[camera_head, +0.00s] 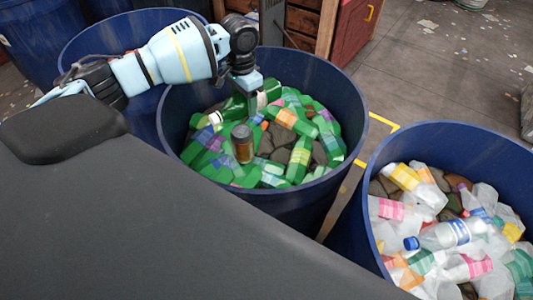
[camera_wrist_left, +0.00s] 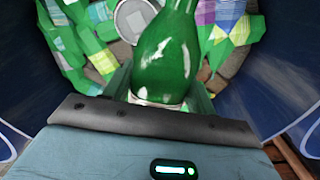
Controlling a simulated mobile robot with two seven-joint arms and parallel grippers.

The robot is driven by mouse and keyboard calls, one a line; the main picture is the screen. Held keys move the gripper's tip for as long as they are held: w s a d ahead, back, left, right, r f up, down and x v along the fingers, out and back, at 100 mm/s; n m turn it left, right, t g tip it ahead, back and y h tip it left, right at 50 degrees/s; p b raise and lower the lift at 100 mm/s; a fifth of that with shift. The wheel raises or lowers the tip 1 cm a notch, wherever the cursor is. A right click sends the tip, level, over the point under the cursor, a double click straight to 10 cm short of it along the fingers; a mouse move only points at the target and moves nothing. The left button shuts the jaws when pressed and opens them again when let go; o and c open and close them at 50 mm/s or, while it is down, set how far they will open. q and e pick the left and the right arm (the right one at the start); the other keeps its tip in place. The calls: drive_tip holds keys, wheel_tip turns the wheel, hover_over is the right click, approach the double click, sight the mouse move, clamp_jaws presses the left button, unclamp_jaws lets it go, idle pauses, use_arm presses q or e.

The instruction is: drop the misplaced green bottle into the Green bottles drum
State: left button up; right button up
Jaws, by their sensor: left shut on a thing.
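My left gripper (camera_head: 254,97) reaches in from the left over the Green bottles drum (camera_head: 345,100), a dark blue round drum full of green bottles. It is shut on a green bottle (camera_head: 236,105) with a pale label, which lies roughly level just above or at the heap; whether it touches the heap I cannot tell. In the left wrist view the green bottle (camera_wrist_left: 168,55) fills the middle, its neck pointing away from the gripper (camera_wrist_left: 160,108); its cap end is cut off. My right gripper is not in view.
A brown jar or can (camera_head: 242,144) with a grey lid stands among the green bottles. Another blue drum (camera_head: 505,160) at right holds clear bottles. A further blue drum (camera_head: 125,32) is behind my left arm. A black surface (camera_head: 150,230) fills the lower left.

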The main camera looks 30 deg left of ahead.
use_arm(q)
drive_tip(key=o, duration=1)
drive_tip(key=shift+o, duration=0.2)
drive_tip(key=shift+r, duration=0.15)
wheel_tip(320, 180, up, 8)
drive_tip(key=shift+f+p, duration=0.15)
drive_tip(key=shift+p, duration=0.15)
drive_tip(key=shift+f, duration=0.1)
